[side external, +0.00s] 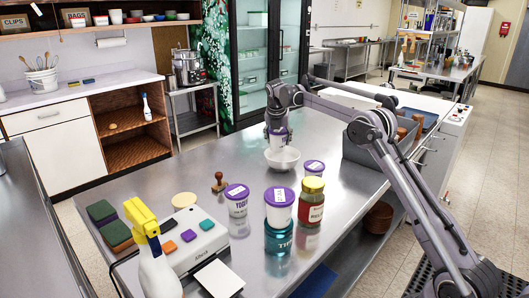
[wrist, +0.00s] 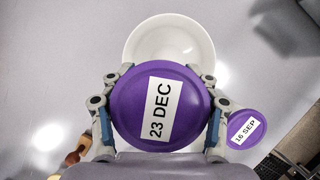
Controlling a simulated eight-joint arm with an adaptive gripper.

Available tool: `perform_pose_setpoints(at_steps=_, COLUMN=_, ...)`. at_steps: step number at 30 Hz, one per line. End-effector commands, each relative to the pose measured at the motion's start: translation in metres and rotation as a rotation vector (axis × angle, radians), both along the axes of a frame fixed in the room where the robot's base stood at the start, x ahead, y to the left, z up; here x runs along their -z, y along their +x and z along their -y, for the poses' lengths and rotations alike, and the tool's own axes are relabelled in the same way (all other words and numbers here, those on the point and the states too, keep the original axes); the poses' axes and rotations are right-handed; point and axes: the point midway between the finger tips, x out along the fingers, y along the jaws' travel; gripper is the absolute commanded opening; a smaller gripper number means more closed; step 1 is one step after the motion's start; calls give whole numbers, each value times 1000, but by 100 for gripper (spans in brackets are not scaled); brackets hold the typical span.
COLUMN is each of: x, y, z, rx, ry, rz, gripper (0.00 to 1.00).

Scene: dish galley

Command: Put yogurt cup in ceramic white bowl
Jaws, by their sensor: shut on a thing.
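My gripper (side external: 278,127) is shut on a yogurt cup (side external: 279,141), white with a purple lid. In the side view the cup is upright, directly above or partly behind the ceramic white bowl (side external: 282,159); the bowl's rim hides its lower edge. In the wrist view the held cup's lid (wrist: 150,108), labelled 23 DEC, sits between the two fingers (wrist: 160,130) and covers part of the white bowl (wrist: 170,40). I cannot tell whether the cup touches the bowl.
A purple-lidded cup (side external: 279,208) appears above a teal jar (side external: 279,238). A relish jar (side external: 311,205) stands beside them. A wooden stamp (side external: 219,182) is left of the bowl. A grey bin (side external: 372,150) is at right.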

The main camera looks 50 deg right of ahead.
Motion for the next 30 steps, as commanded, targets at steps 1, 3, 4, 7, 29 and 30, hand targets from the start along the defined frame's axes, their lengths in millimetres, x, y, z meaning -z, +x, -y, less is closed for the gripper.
perform_pose_setpoints(at_steps=1, x=2, y=1, z=0, rx=0, ry=0, rz=-1, gripper=22)
perform_pose_setpoints(at_steps=3, x=7, y=2, z=-1, rx=0, ry=0, rz=-1, gripper=22)
perform_pose_setpoints(at_steps=4, x=11, y=2, z=-1, rx=0, ry=0, rz=-1, gripper=22)
perform_pose_setpoints(at_steps=7, x=25, y=1, z=-1, rx=0, ry=0, rz=-1, gripper=22)
perform_pose_setpoints(at_steps=29, x=48, y=1, z=0, rx=0, ry=-1, rz=1, gripper=22)
perform_pose_setpoints(at_steps=30, x=50, y=1, z=0, rx=0, ry=-1, rz=1, gripper=22)
